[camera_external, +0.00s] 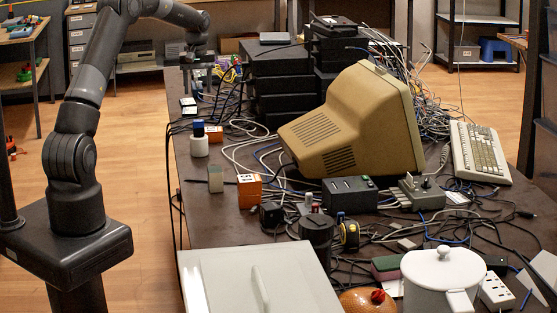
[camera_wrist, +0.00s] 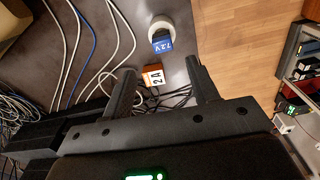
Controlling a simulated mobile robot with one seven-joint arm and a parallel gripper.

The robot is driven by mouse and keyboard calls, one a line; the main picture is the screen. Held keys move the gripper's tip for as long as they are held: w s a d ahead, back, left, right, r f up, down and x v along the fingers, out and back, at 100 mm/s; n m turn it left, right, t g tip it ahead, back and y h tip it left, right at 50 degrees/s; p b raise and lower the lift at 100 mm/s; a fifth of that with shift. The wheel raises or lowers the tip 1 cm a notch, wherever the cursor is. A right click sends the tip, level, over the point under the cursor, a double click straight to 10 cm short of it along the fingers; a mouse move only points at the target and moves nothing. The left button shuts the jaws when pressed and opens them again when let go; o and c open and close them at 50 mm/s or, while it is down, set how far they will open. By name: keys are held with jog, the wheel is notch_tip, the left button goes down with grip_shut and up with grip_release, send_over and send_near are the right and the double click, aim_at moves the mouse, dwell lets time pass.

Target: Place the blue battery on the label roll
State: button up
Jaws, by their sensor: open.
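The blue battery (camera_external: 199,127) stands upright on top of the white label roll (camera_external: 199,148), near the left edge of the table. In the wrist view the battery (camera_wrist: 163,45), marked 7.2V, rises from the roll (camera_wrist: 157,22), which shows as a pale ring behind it. The battery's lower end and its exact contact with the roll are hard to make out. My gripper (camera_external: 197,82) is open and empty, farther back along the table and apart from both. Its two fingers show spread in the wrist view (camera_wrist: 160,66).
An orange block (camera_wrist: 152,75) marked 2A lies near the roll; it also shows in the external view (camera_external: 214,134). Another orange block (camera_external: 249,191) stands farther forward. Cables cover much of the table around the beige monitor (camera_external: 355,120). Dark stacked boxes (camera_external: 280,80) stand right of my gripper.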

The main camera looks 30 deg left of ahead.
jog(key=s+d+r+m+t, duration=0.1)
jog(key=s+d+r+m, duration=0.1)
jog(key=s+d+r, duration=0.5)
jog(key=s+d+r+m+t, duration=0.1)
jog(key=s+d+r+m, duration=0.15)
jog(key=s+r, duration=0.8)
jog(key=s+d+f+m+t, duration=0.1)
jog(key=s+d+f+m, duration=0.1)
jog(key=s, duration=1)
jog(key=s+d+f+m+t, duration=0.2)
jog(key=s+d, duration=0.1)
jog(key=s, duration=0.9)
jog(key=shift+s+f, duration=0.25)
jog(key=shift+o, duration=0.5)
